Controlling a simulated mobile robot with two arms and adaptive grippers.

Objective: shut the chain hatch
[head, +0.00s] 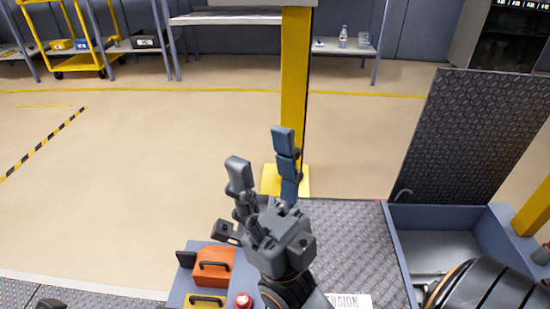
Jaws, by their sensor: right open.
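The chain hatch is a dark diamond-plate lid (478,130). It stands open and nearly upright at the right, on the far side of a blue-grey box opening (393,250). A small curved handle (403,195) shows at the lid's lower left corner. My right gripper (262,148) is open and empty, its fingers pointing up, left of the lid and clear of it. My right arm hides part of the opening's near side. My left gripper does not show.
A yellow post (294,80) stands just behind my right gripper. Diamond plate (345,240) borders the opening. Another yellow post (535,210) stands at right. Open floor lies left.

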